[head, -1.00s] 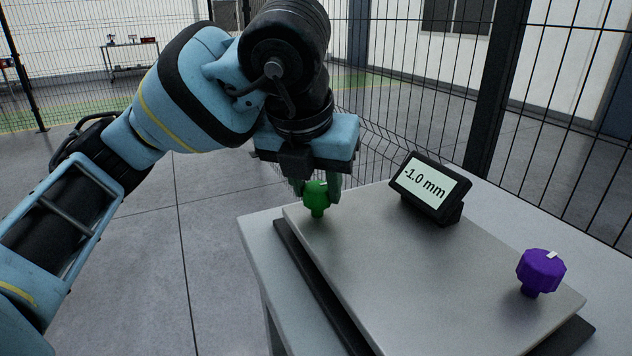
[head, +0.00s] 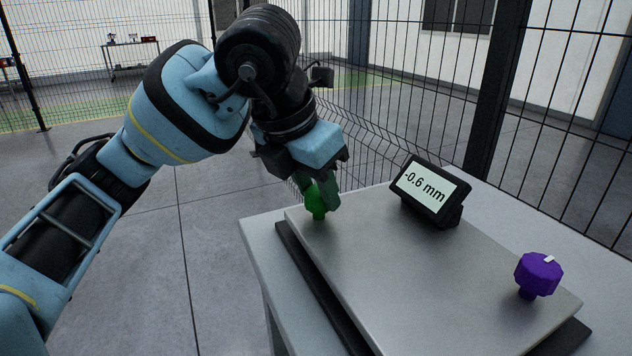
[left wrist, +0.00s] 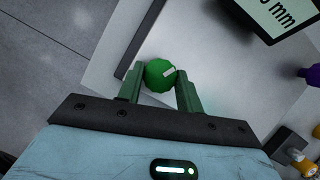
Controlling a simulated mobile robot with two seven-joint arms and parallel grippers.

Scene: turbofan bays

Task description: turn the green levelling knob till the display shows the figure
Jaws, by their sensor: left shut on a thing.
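The green levelling knob (head: 316,203) stands at the far left corner of the grey plate (head: 420,270). My left gripper (head: 322,194) is shut on it from above, its fingers on either side of the knob. In the left wrist view the knob (left wrist: 160,75) sits between the two green fingertips, with a white mark on its top. The display (head: 431,190) stands on the plate's far edge and reads -0.6 mm. My right gripper is not in view.
A purple knob (head: 538,273) with a white mark stands at the plate's right corner. The plate lies on a light table (head: 258,250). A wire mesh fence with a dark post (head: 492,90) runs behind. Open floor lies left of the table.

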